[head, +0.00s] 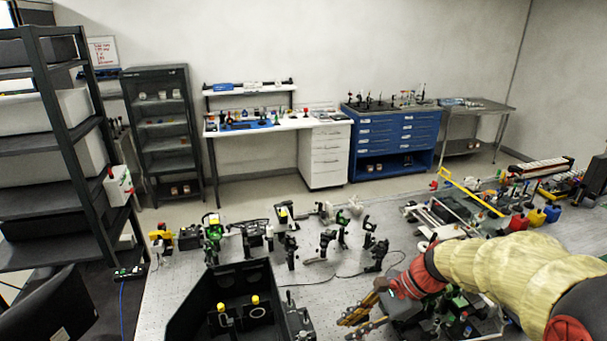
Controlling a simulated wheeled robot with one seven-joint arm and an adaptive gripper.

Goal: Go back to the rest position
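My gripper (347,329) is at the lower right of the head view, at the end of my arm with its yellow cover and red joints. Its two bronze fingers point left and stand apart, with nothing seen between them. It is over the grey optical bench (190,300), to the right of a black open-topped box (200,292). Its height above the bench is hard to tell. My arm hides part of the bench's right side.
Several black optic mounts (291,250) stand mid-bench. Yellow-topped parts (255,304) sit in the black box. Equipment crowds the bench around my arm, with red, yellow and blue containers (536,217) at right. A dark shelf rack (62,140) stands at left. Bare bench lies left of the box.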

